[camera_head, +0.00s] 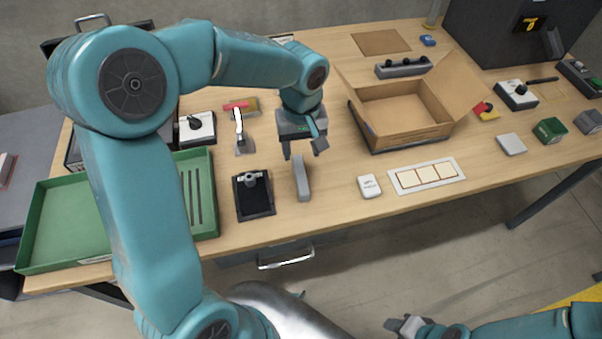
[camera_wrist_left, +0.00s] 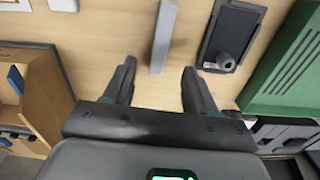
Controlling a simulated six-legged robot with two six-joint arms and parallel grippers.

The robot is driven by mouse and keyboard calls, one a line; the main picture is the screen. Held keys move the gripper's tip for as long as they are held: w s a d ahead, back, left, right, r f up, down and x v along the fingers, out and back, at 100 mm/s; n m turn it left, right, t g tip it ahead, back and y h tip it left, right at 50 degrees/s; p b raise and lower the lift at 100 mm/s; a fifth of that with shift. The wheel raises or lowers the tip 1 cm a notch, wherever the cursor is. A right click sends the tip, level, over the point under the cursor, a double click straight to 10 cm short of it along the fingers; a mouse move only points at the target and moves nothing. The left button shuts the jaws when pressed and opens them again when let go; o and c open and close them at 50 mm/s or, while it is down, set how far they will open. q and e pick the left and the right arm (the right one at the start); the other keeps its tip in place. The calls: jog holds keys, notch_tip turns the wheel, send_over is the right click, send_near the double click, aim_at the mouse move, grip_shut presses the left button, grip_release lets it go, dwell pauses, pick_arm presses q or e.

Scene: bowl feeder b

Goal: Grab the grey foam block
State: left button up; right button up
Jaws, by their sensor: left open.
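A long, narrow grey block (camera_head: 302,178) lies on the wooden table below my left gripper; it looks like the foam block. It also shows in the left wrist view (camera_wrist_left: 163,38), its near end at the gap between the fingertips. My left gripper (camera_head: 304,151) is open and empty, pointing down over the block's far end. In the wrist view its fingers (camera_wrist_left: 159,68) stand on either side of the block's line, apart from it. My right gripper (camera_head: 402,325) is low at the bottom edge, away from the table; its jaws are unclear.
A black tray with a grey knob (camera_head: 254,205) lies left of the block, and a green tray (camera_head: 204,195) farther left. A small white box (camera_head: 369,186) and a white card (camera_head: 450,177) lie right. An open cardboard box (camera_head: 405,135) stands behind.

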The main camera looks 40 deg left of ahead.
pick_arm(q)
send_over(301, 174)
jog(key=f, duration=0.4)
jog(key=shift+w+f, duration=0.2)
jog(key=shift+f, duration=0.15)
jog(key=shift+s+f, duration=0.2)
jog(key=shift+f, duration=0.3)
notch_tip(301, 174, down, 4)
jog(key=shift+f+p, duration=0.25)
jog(key=shift+p, duration=0.05)
jog(key=c, duration=1)
